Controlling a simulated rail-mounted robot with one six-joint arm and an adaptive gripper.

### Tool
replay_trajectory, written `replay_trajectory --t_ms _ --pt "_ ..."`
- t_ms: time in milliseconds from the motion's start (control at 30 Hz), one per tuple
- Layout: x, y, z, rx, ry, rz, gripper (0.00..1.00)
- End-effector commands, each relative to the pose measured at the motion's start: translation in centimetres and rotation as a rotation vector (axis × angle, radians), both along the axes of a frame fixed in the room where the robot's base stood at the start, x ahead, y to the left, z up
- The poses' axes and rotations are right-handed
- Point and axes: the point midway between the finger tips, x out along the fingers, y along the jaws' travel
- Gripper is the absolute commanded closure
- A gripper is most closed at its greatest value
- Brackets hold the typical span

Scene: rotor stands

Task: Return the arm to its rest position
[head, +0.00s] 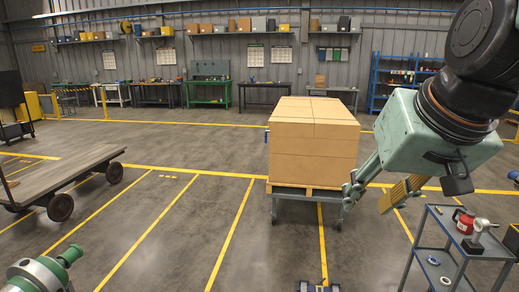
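My arm comes in from the upper right of the head view, with a dark joint above a pale green gripper body. My gripper (367,203) points down and to the left. Its two fingers are spread, one pale green and one with a ribbed yellow-brown face, and I see nothing held between them. In the picture the fingers overlap the floor just right of a stack of cardboard boxes (312,150); I cannot tell the true distance between them.
The boxes stand on a wheeled cart (290,192). A grey trolley (432,248) at the lower right carries a red item (464,221) and small parts. A flatbed wagon (65,172) is at left, green machinery (40,274) at lower left. The middle floor is clear.

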Motion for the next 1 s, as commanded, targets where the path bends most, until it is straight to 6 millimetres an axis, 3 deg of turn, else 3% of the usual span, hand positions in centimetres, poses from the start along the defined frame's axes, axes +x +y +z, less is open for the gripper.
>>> replay_trajectory --t_ms 400,600,800,1000 --pt "-12.0 0.8 -2.8 -0.05 0.136 0.055 0.64" --pt "-16.8 0.5 -4.1 -0.079 0.193 0.069 0.64" --pt "-19.3 0.2 -4.8 -0.095 0.226 0.072 0.64" --pt "-19.8 0.1 -5.0 -0.098 0.232 0.073 0.64"
